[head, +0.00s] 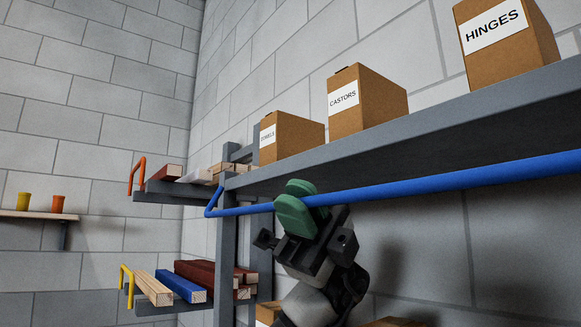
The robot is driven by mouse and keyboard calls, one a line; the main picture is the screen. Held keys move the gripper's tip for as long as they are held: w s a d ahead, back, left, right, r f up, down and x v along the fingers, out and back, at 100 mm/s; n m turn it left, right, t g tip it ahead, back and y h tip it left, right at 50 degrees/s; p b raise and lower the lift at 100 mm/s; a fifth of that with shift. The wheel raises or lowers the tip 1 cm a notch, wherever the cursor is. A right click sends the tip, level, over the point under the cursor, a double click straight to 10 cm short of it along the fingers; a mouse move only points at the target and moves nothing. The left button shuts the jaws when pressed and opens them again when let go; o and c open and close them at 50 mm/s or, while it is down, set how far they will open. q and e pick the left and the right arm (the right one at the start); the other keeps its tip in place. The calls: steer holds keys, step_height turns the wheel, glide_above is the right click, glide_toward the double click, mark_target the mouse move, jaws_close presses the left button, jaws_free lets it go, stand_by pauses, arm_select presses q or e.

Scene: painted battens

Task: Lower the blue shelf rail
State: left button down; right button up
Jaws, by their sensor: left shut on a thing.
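The blue shelf rail (430,185) is a long round bar running along the front of the grey shelf (400,139), just below its edge. Its left end bends at a bracket by the upright, and its right end runs out of the picture. My left gripper (303,201), with green fingers, is shut on the rail a little right of that bent end. The wrist hangs below the rail. My right gripper is not in view.
Cardboard boxes marked HINGES (497,40), CASTORS (367,103) and a smaller one (291,138) stand on the shelf. At left, racks hold painted battens (181,285) behind orange (136,173) and yellow (127,283) end hoops. A wall ledge (30,215) carries two cups.

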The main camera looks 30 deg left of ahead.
arm_select(q)
steer(key=shift+d+r+m+t+y, duration=0.1)
steer(key=shift+m+t+y, duration=0.2)
steer(key=shift+t, duration=0.1)
steer(key=shift+w+d+f+m+t+y+p, duration=0.2)
steer(key=shift+w+f+m+t+y+p, duration=0.25)
steer(key=shift+w+m+t, duration=0.3)
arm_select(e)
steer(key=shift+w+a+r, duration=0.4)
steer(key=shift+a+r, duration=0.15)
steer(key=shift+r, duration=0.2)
arm_select(q)
steer(key=shift+s, duration=0.1)
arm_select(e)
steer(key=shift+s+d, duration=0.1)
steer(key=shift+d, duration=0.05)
arm_select(q)
steer(key=c, duration=1.2)
jaws_free()
steer(key=shift+d, duration=0.1)
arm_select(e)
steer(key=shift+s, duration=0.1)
arm_select(q)
steer(key=shift+r, duration=0.1)
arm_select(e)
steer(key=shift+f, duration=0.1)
